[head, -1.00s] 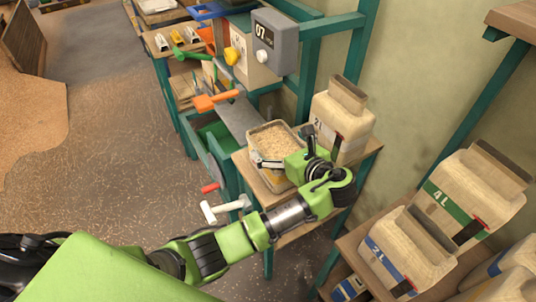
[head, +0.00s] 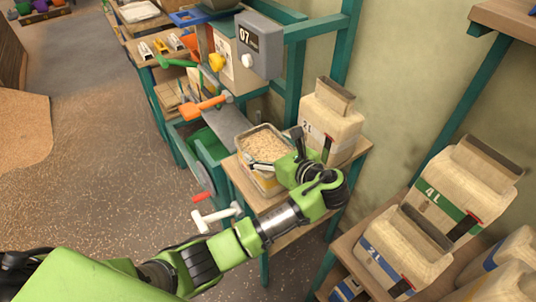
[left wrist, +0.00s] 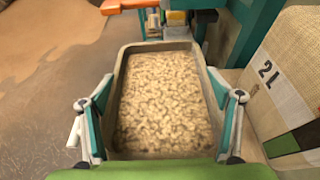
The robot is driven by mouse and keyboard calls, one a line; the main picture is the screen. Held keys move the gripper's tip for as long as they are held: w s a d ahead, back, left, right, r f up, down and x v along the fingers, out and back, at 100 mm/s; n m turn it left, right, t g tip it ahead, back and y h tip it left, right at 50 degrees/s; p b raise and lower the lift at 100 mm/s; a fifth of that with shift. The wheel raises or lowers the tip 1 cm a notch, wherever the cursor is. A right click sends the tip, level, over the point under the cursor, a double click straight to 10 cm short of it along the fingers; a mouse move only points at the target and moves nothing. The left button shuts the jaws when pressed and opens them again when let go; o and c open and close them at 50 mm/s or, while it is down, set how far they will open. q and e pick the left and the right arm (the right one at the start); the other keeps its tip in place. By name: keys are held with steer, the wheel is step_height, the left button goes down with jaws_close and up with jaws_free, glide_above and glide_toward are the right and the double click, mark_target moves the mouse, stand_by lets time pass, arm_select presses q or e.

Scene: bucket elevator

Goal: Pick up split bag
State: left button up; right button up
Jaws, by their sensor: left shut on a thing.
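Several cream bags stand in view; I cannot tell which is the split bag. A 2L bag (head: 330,122) stands upright at the back of the small table, and its side shows at the right of the left wrist view (left wrist: 285,85). A 4L bag (head: 455,195) and a blue-striped bag (head: 400,250) stand on the right shelf. My right gripper is not in view.
The small wooden table (head: 240,180) carries the tub and 2L bag. A teal-framed machine with a grey 07 box (head: 260,45) and an orange handle (head: 205,107) stands behind. A white-handled lever (head: 215,216) sticks out beside the table. Floor at left is open.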

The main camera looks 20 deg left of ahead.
arm_select(q)
steer(key=s+a+r, duration=0.5)
steer(key=a+r, duration=0.8)
steer(key=shift+r, duration=0.15)
steer(key=shift+a, duration=0.1)
